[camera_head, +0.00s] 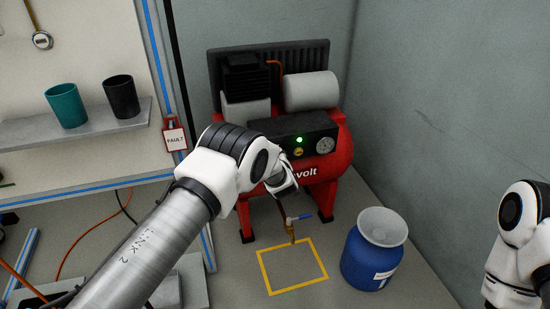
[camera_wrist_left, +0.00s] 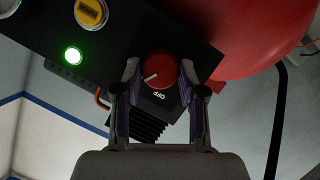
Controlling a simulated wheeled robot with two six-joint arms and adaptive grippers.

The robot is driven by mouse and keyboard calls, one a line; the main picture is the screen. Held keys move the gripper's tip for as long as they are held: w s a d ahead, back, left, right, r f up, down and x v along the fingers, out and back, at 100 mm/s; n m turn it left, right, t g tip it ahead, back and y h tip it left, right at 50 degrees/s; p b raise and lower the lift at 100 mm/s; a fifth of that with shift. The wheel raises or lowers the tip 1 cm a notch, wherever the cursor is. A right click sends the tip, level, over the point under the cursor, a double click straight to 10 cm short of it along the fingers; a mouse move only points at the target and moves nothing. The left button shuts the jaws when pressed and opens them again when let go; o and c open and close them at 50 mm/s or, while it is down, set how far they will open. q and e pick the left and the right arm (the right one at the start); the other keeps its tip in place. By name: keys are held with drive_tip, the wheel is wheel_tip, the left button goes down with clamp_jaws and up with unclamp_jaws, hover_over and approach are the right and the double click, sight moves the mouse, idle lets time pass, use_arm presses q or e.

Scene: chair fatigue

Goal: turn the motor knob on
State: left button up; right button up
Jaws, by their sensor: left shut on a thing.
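The motor knob (camera_wrist_left: 160,66) is a round red dial with a white pointer line, on a dark control panel (camera_wrist_left: 120,38). The line points to the lower left in the left wrist view. A label reading OFF is printed beside the knob. My left gripper (camera_wrist_left: 159,76) has a finger on each side of the knob and is shut on it. In the head view my left arm reaches to the panel of the red compressor (camera_head: 342,152), and my left gripper (camera_head: 284,182) hides the knob. My right gripper is out of view.
The panel has a lit green lamp (camera_head: 299,140), a yellow button (camera_head: 298,152) and a gauge (camera_head: 325,146). A valve with a blue handle (camera_head: 302,217) sits below, above a yellow floor square (camera_head: 292,290). A blue drum (camera_head: 372,259) stands to the right. A shelf (camera_head: 90,130) holds two cups.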

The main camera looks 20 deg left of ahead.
use_arm(q)
drive_tip(key=o, duration=1.1)
drive_tip(key=shift+o, duration=0.2)
drive_tip(key=v, duration=1.2)
drive_tip(key=shift+f, duration=0.15)
